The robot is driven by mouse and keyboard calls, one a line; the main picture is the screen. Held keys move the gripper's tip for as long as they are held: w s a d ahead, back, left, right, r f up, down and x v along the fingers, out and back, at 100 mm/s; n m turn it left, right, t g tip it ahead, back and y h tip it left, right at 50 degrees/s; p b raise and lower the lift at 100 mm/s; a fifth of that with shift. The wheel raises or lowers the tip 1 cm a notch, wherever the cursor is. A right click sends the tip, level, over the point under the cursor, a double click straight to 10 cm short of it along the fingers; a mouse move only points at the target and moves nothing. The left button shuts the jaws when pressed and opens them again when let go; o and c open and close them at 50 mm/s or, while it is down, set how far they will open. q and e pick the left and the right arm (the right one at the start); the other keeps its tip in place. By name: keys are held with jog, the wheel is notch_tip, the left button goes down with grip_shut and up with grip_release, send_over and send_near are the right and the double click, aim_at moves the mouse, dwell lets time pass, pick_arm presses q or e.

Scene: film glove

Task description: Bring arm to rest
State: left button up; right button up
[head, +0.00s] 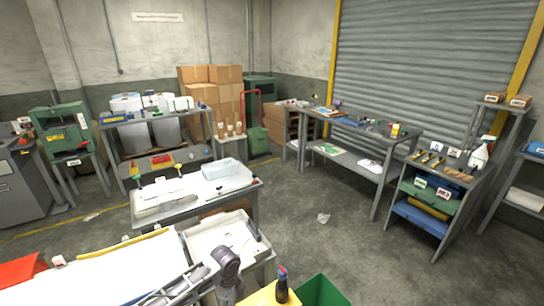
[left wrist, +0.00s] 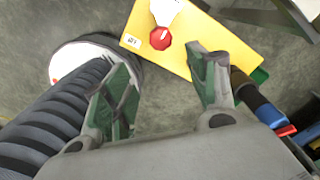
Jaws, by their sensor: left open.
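My left gripper (left wrist: 162,78) is open in the left wrist view, its two green-padded fingers spread with nothing between them. Beyond the fingertips is a yellow surface (left wrist: 180,53) with a red octagonal piece (left wrist: 161,39) and a small white tag on it. A brown bottle with a blue and red top (left wrist: 262,103) lies just to the right of the right finger in that view. In the head view, a grey jointed arm part (head: 228,262) of mine shows at the bottom; its fingertips cannot be made out. My right gripper is not seen.
A white-topped table (head: 115,275) stands at lower left, with a white tray (head: 225,243) beside it. The dark bottle (head: 282,288) stands near a green bin (head: 322,291) at the bottom. A workbench (head: 375,145) lines the shutter. Floor at centre right is mostly clear, with crumpled litter (head: 323,218).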

pick_arm(q)
jog(key=s+d+r+n+t+h, duration=0.2)
jog(key=s+d+r+n, duration=0.2)
jog(key=s+d+n, duration=0.4)
jog(key=s+a+r+n+t+y, duration=0.1)
jog(key=s+a+r+n, duration=0.2)
jog(key=s+a+n, duration=0.4)
jog(key=s+a+r+n+t+y, duration=0.1)
jog(key=s+a+r+n, duration=0.3)
jog(key=a, duration=0.5)
jog(key=s+f+m+g, duration=0.1)
jog(key=s+f, duration=0.1)
jog(key=f, duration=1.4)
jog(key=s+f+g, duration=0.1)
jog(key=s+f, duration=0.1)
jog(key=f, duration=1.5)
jog(key=s+a+f, duration=0.2)
jog(key=s+f, duration=0.8)
jog(key=s, duration=0.1)
jog(key=s+a+f+g, duration=0.1)
jog(key=s+a+f, duration=0.1)
jog(key=s+f, duration=0.8)
jog(key=shift+s, duration=0.6)
